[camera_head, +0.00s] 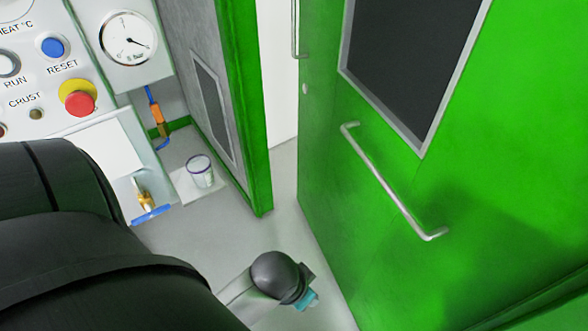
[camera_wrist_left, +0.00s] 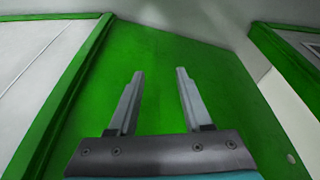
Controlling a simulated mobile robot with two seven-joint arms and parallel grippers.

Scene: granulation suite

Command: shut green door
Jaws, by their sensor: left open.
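The green door (camera_head: 380,215) stands ajar on the right of the head view, with a gap between its edge and the green door frame (camera_head: 247,110). It has a dark window (camera_head: 410,60) and a slanting metal pull handle (camera_head: 390,190). My left arm reaches in from the lower left; its wrist ends low before the door, and its fingers are hidden there. In the left wrist view my left gripper (camera_wrist_left: 160,73) is open and empty, its fingers pointing at a green panel (camera_wrist_left: 160,50). Whether they touch it I cannot tell. My right gripper is not in view.
A control panel with a red emergency button (camera_head: 80,102) and a gauge (camera_head: 127,38) is at the left. A glass beaker (camera_head: 200,171) stands by the grey wall, near a blue-handled valve (camera_head: 150,213). Pale floor (camera_head: 285,200) shows clear in the gap.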

